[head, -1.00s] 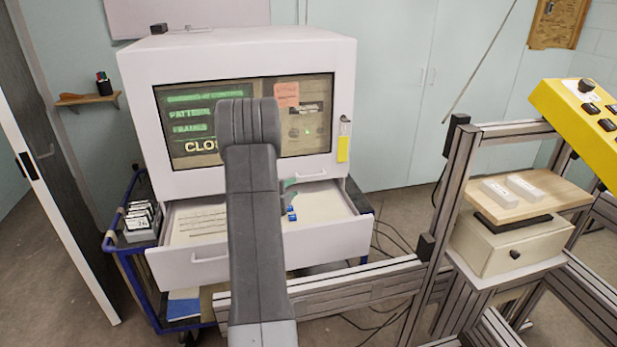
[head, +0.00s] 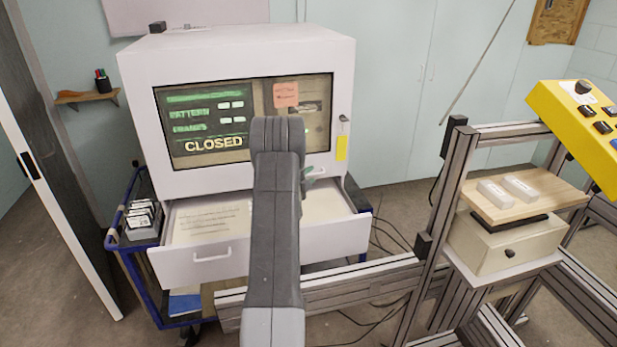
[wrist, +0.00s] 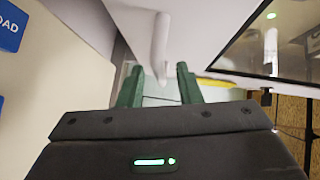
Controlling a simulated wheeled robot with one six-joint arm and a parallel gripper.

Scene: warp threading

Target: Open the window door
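The window door (head: 240,180) is the white front of a cabinet, with a glass pane; it looks closed. The screen behind the glass reads "CLOSED". In the wrist view part of the dark pane (wrist: 285,45) is at upper right. A white bar handle (wrist: 161,45) on the white front runs down between the lines of my green fingers. My gripper (wrist: 158,85) is open, its fingers apart; the handle's end is at or just beyond the fingertips, and contact cannot be told. In the head view my arm hides most of my gripper (head: 308,172), which is below the pane's right part.
An open white drawer (head: 205,258) juts out under the door. A key with a yellow tag (head: 341,148) hangs at the door's right edge. A metal frame (head: 400,270) with a wooden shelf (head: 525,190) and yellow control box (head: 585,125) stands right. A blue cart (head: 125,245) is below.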

